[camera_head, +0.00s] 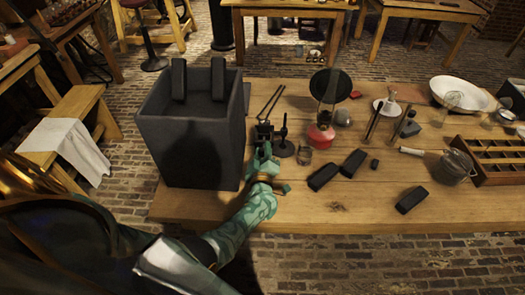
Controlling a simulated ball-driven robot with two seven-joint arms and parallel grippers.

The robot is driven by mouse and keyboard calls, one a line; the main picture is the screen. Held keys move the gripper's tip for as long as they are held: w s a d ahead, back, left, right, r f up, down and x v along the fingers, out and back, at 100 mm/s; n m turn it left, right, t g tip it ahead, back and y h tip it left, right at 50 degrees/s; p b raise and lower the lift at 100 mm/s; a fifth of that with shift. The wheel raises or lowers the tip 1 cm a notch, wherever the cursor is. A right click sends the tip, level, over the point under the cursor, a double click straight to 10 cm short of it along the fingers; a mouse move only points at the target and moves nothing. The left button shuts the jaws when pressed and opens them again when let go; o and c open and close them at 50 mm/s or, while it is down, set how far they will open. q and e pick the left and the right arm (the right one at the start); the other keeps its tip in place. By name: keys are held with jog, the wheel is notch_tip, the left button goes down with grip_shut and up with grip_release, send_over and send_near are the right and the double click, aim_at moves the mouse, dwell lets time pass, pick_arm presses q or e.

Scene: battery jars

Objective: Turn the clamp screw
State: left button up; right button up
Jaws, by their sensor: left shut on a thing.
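My left gripper (263,150) reaches in from the lower left, just right of a big dark box-shaped jar (192,150). It is shut on a small dark part at its tips, which appears to be the clamp screw (264,130); the fingers hide much of it. The part is small and dark, so its turn angle cannot be told. A dark stand with an upright rod (283,147) is close to the right of the gripper. My right gripper is not in view.
A red-based lamp (320,137), a small glass (304,155) and black blocks (323,177) lie to the right. A white bowl (459,91) and a wooden compartment tray (500,155) are at the far right. The table's front middle (340,212) is clear.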

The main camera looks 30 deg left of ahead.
pick_arm(q)
jog(key=shift+d+f+m+p, duration=0.1)
jog(key=shift+m+p, duration=0.2)
jog(key=shift+m, duration=1.9)
jog(key=o, duration=1)
